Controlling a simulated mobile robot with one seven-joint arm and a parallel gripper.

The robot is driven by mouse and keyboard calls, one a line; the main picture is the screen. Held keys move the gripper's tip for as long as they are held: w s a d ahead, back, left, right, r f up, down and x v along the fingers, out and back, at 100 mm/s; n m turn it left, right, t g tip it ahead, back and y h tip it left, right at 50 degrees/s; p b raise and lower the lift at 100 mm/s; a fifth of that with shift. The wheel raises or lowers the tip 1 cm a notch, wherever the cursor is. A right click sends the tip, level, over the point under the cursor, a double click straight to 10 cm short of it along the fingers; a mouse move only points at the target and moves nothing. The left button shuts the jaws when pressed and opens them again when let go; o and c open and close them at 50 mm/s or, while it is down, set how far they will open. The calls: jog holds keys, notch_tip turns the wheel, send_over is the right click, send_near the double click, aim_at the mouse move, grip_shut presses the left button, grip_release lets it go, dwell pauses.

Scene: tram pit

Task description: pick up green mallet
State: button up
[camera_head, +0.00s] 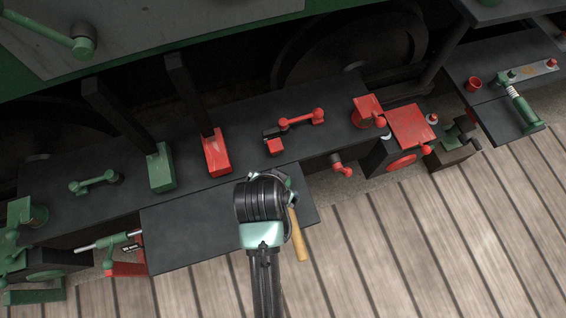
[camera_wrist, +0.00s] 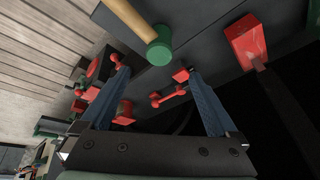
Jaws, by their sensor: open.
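The green mallet has a green head (camera_wrist: 159,45) and a pale wooden handle (camera_wrist: 130,17). In the wrist view the head lies just beyond my gripper (camera_wrist: 157,72), whose two fingers are apart with nothing between them. In the head view the handle (camera_head: 297,236) sticks out past the front edge of the dark lower shelf (camera_head: 190,235). My gripper and wrist cover the mallet's head there. I cannot tell the exact height of the fingers above it.
Behind the shelf is a dark bench (camera_head: 330,95) with a red block (camera_head: 217,155), a green block (camera_head: 161,168), a red lever (camera_head: 302,119) and a green lever (camera_head: 95,182). Dark posts rise from the blocks. A red-topped box (camera_head: 411,124) stands right. Plank floor (camera_head: 400,245) is clear in front.

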jog(key=x, duration=1.2)
jog(key=shift+s+f+b, duration=0.15)
jog(key=shift+s+b, duration=0.2)
jog(key=shift+b, duration=0.05)
jog(key=shift+c, duration=0.2)
jog(key=shift+s, duration=0.1)
grip_shut()
